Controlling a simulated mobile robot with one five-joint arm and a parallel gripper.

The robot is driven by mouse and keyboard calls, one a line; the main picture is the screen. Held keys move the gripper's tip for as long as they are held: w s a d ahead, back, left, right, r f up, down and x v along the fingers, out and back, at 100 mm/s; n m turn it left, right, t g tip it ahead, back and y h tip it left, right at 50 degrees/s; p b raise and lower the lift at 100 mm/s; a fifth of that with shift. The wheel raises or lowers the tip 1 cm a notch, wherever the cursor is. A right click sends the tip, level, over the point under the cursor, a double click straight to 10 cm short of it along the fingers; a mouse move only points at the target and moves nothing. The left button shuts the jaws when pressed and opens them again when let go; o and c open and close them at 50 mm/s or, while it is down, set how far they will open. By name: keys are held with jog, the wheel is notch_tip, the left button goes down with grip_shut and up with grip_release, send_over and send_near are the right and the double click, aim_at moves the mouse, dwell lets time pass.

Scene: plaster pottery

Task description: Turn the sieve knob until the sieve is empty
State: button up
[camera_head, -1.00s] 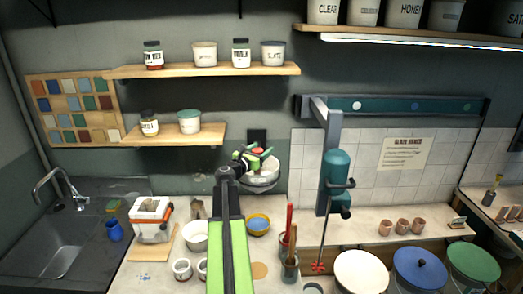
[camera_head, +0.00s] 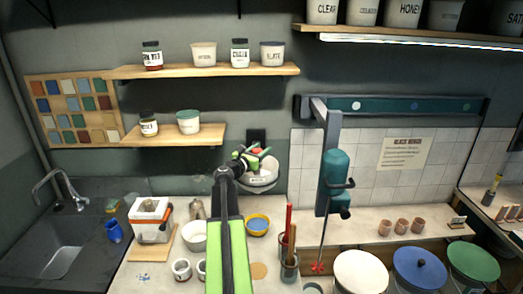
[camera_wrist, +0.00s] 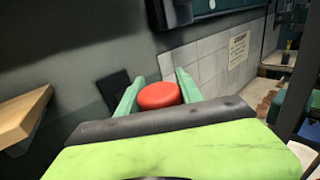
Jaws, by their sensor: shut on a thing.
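The sieve (camera_head: 264,176) is a pale round vessel with a dark metal rim or ring, at the wall above the worktop in the head view. Its red knob (camera_wrist: 159,95) is on top and shows as a small red spot in the head view (camera_head: 256,151). My gripper (camera_wrist: 155,84) is shut on the knob, with one green finger on each side. It also shows in the head view (camera_head: 250,156). A yellow-rimmed bowl with a blue inside (camera_head: 257,226) stands below the sieve. My gripper partly hides the sieve, and its contents cannot be seen.
A white bowl (camera_head: 194,236) and white cups (camera_head: 181,269) stand left of my arm. A pot with red-handled tools (camera_head: 289,266) and a teal mixer (camera_head: 337,175) are to the right. A wooden shelf (camera_head: 175,136) is left of the sieve.

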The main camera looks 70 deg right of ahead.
jog(key=shift+w+m+g, duration=0.1)
jog(key=shift+m+g, duration=0.2)
jog(key=shift+g, duration=0.1)
jog(key=shift+s+a+m+g+y, duration=0.1)
jog(key=shift+s+m+g+y, duration=0.1)
jog(key=shift+m+g+y, duration=0.8)
jog(key=shift+s+a+m+g+y, duration=0.2)
jog(key=shift+m+g+y, duration=0.2)
jog(key=shift+m+g, duration=0.65)
jog(key=shift+s+a+m+g+y, duration=0.15)
jog(key=shift+m+g+y, duration=0.5)
jog(key=shift+g, duration=0.8)
jog(key=shift+s, duration=0.1)
jog(key=o, duration=1.4)
